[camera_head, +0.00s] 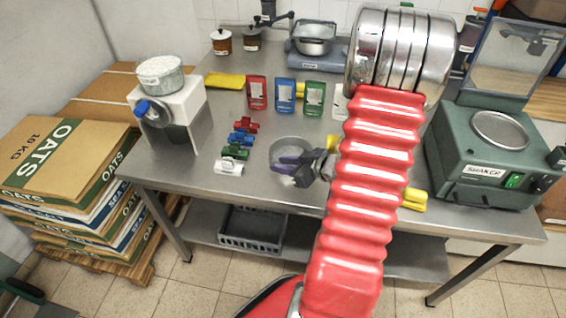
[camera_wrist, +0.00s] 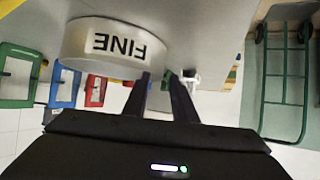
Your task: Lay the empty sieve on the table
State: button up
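A round grey sieve (camera_head: 284,146) stands upright on the steel table (camera_head: 235,120), near the front middle. The wrist view, which is upside down, shows its pale side wall (camera_wrist: 110,45) marked "FINE". No contents show in it, though the fingers partly cover its inside in the head view. My gripper (camera_head: 286,166) reaches in from the right, low over the near side of the sieve. I cannot tell whether that finger touches the rim.
Coloured clips (camera_head: 238,152) and a white clip (camera_head: 228,168) lie left of the sieve. Red, blue and green bags (camera_head: 285,95) stand behind. A shaker (camera_head: 485,150) is at right; a white machine (camera_head: 172,120) holding a granule-filled pan (camera_head: 160,74) is at left.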

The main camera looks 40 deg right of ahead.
jog(key=v, duration=1)
jog(key=shift+s+r, duration=0.2)
jog(key=shift+s, duration=0.15)
dwell(0.3)
jog(key=w+d+r+g+h, duration=0.1)
jog(key=w+d+r+h, duration=0.2)
jog(key=w+r+h, duration=0.3)
jog(key=w+a+r+m+g+h, duration=0.2)
jog(key=a+r, duration=0.3)
jog(key=r, duration=0.3)
jog(key=s+a+r+g+y, duration=0.1)
jog(key=s+a, duration=0.3)
jog(key=a, duration=0.5)
jog(key=s+a+r+g+y, duration=0.1)
jog(key=s+a+y, duration=0.2)
jog(key=a, duration=0.6)
jog(key=s+a+r+g+y, duration=0.1)
jog(key=s+a+y, duration=0.1)
jog(key=s+a, duration=0.3)
jog(key=a, duration=0.3)
jog(key=shift+a, duration=0.4)
